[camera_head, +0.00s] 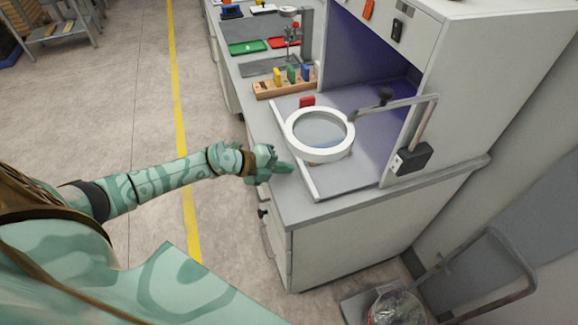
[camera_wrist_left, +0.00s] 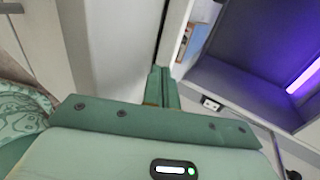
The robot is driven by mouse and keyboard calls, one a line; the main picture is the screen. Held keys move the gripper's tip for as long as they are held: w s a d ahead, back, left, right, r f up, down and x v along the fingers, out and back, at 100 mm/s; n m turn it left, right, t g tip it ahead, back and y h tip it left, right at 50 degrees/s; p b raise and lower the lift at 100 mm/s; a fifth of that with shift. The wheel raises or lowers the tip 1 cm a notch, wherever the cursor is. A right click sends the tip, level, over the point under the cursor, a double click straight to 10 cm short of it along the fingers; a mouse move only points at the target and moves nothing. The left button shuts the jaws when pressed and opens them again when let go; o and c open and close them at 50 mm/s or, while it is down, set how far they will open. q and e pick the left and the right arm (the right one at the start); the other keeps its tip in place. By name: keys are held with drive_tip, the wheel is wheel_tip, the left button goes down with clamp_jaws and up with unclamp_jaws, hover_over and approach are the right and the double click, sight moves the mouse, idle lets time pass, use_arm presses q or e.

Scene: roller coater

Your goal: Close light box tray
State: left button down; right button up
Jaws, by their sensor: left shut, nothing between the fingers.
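The light box (camera_head: 470,60) is a white cabinet on the bench, with a violet-lit opening. Its flat grey tray (camera_head: 350,178) sticks out of the opening towards the bench's front edge. A raised strip (camera_head: 307,180) runs along the tray's outer edge. My left gripper (camera_head: 287,168) is shut and empty, close to that outer edge; I cannot tell whether it touches. In the left wrist view its shut fingers (camera_wrist_left: 161,88) point towards a pale edge, with the violet-lit opening (camera_wrist_left: 255,60) at the right. My right gripper is not in view.
A white ring magnifier lamp (camera_head: 290,127) on a jointed arm hangs over the tray and hides part of it. A wooden block with coloured pieces (camera_head: 284,85) stands beside the tray. Red and green trays (camera_head: 247,47) lie farther back.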

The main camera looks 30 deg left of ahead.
sight(351, 151)
use_arm(q)
drive_tip(key=shift+w+d, duration=0.45)
drive_tip(key=shift+w, duration=0.05)
drive_tip(key=w+d, duration=0.2)
drive_tip(key=w, duration=0.1)
drive_tip(key=w+d+p, duration=0.1)
drive_tip(key=w+d, duration=0.2)
drive_tip(key=shift+d+r, duration=0.1)
drive_tip(key=w+d+b, duration=0.1)
drive_tip(key=w+d, duration=0.2)
drive_tip(key=w+d+b, duration=0.1)
drive_tip(key=w+d, duration=0.2)
drive_tip(key=w, duration=0.1)
drive_tip(key=shift+f, duration=0.2)
drive_tip(key=shift+w+d, duration=0.3)
drive_tip(key=shift+w, duration=0.1)
drive_tip(key=shift+r, duration=0.2)
drive_tip(key=shift+d, duration=0.1)
